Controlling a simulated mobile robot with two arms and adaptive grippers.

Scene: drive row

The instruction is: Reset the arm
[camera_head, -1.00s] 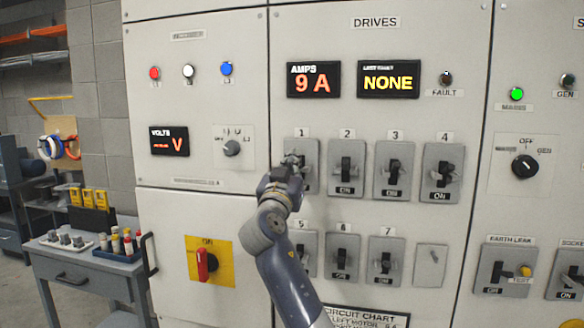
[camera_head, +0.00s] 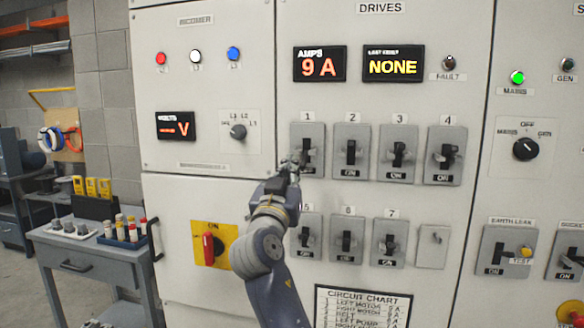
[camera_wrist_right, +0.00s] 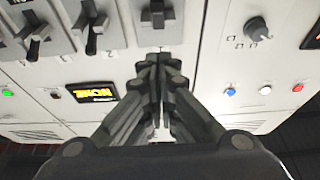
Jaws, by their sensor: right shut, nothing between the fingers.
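My right gripper (camera_head: 292,166) is shut and empty, in front of the lower left of breaker 1 (camera_head: 308,143) on the drives panel. Its closed fingertips show in the wrist view (camera_wrist_right: 158,60), just beside the breaker 1 plate (camera_wrist_right: 157,28); I cannot tell whether they touch it. The gripper hides the lower left of that plate, including its label area. Breakers 2 (camera_head: 351,150), 3 (camera_head: 398,155) and 4 (camera_head: 446,155) stand to the right with ON labels showing. My left gripper is not in view.
The amps display (camera_head: 319,64) reads 9 A and the last-fault display (camera_head: 393,63) reads NONE. The fault lamp (camera_head: 449,62) looks dark. A red rotary handle (camera_head: 208,248) sits at lower left. A grey bench (camera_head: 95,262) with tools stands left of the cabinet.

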